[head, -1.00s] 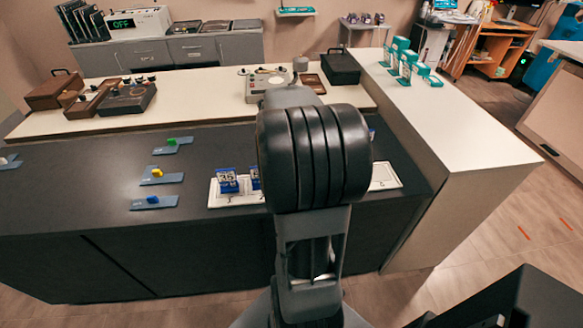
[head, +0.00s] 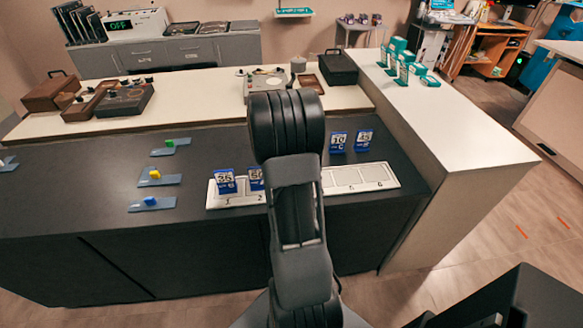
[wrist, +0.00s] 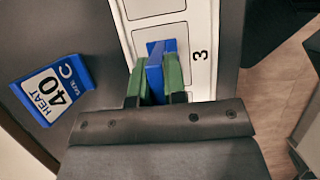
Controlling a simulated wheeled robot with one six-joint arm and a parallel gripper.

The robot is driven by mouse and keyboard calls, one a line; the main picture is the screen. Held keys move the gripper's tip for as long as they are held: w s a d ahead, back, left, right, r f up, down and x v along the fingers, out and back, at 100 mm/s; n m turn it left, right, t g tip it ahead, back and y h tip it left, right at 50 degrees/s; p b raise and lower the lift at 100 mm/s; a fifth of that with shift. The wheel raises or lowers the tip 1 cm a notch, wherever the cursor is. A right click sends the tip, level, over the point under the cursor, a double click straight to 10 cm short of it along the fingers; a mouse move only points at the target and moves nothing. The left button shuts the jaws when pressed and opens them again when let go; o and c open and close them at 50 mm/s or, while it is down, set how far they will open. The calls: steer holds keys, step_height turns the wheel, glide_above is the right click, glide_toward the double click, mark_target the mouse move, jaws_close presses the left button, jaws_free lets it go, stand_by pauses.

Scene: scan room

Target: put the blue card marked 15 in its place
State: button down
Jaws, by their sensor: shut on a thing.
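My gripper (wrist: 153,82) has green fingers, shut on a blue card (wrist: 155,56) seen edge-on in the wrist view. Its face and number are hidden. The card is over the slot marked 3 of the white board (wrist: 203,22); I cannot tell whether it touches the board. In the head view my arm hides the gripper, the held card and the middle of the board (head: 395,182). Slots 5 and 6 look empty there.
A card marked 35 (head: 225,182) stands at slot 1, another blue card (head: 256,178) at slot 2. Cards 10 (head: 338,141) and 45 (head: 364,139) stand behind the board. A card marked 40 (wrist: 52,90) is beside the board.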

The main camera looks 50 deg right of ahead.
steer(key=shift+f, duration=0.15)
steer(key=c, duration=1.6)
jaws_free()
steer(key=o, duration=0.4)
steer(key=shift+o, duration=0.2)
steer(key=v, duration=1.2)
steer(key=s+a+m+t+y, duration=0.1)
steer(key=s+a+m+t, duration=0.1)
steer(key=a, duration=0.7)
steer(key=s+a+m+t+y, duration=0.1)
steer(key=s+a+m, duration=0.3)
steer(key=a, duration=0.5)
steer(key=s+a+m+t+y, duration=0.1)
steer(key=s+a+m+t, duration=0.2)
steer(key=a, duration=0.6)
steer(key=shift+a+r+m+y+p, duration=0.15)
steer(key=shift+r+m+y+p, duration=0.15)
steer(key=shift+m, duration=0.2)
